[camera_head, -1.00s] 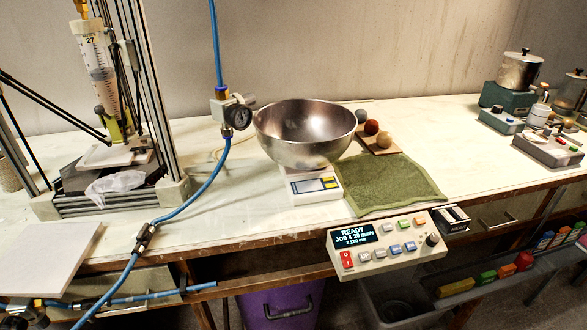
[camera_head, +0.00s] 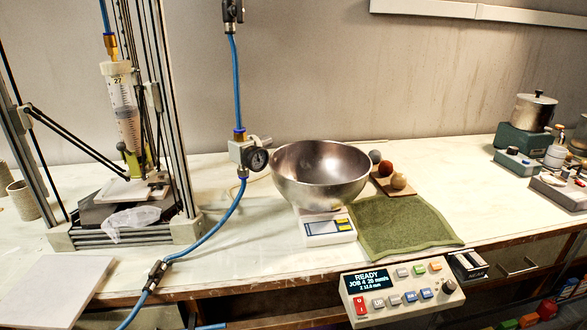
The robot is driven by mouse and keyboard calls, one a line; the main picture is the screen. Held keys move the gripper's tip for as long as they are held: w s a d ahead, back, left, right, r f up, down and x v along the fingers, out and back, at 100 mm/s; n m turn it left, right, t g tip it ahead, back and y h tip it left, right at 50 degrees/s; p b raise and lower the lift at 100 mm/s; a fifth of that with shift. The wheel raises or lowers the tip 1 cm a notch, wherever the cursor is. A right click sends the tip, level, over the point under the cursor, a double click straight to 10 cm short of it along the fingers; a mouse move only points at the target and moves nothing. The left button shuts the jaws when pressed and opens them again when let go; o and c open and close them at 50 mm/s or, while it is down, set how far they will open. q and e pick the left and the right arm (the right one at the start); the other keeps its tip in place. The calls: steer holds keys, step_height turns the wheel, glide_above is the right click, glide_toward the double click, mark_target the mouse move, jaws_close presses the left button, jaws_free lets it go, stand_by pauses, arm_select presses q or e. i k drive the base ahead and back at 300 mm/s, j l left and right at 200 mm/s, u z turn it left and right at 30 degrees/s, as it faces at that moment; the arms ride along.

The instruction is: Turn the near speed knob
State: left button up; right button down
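The control panel (camera_head: 402,287) is a cream box on the bench's front edge. Its dark screen reads READY, JOB 4. A black round knob (camera_head: 449,287) sits at its right end, and a red switch (camera_head: 360,304) at its left end. Several coloured buttons lie between them, including an orange one (camera_head: 436,265). The knob is the only clear dial on this panel. Neither of my grippers shows in the head view.
A steel bowl (camera_head: 318,178) stands on a small scale (camera_head: 327,229) behind the panel. A green towel (camera_head: 404,228) lies to their right. A blue air hose with a gauge (camera_head: 257,158) hangs left of the bowl. A clay printer (camera_head: 122,150) stands further left.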

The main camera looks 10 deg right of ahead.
mark_target(449, 287)
steer(key=z, duration=1.25)
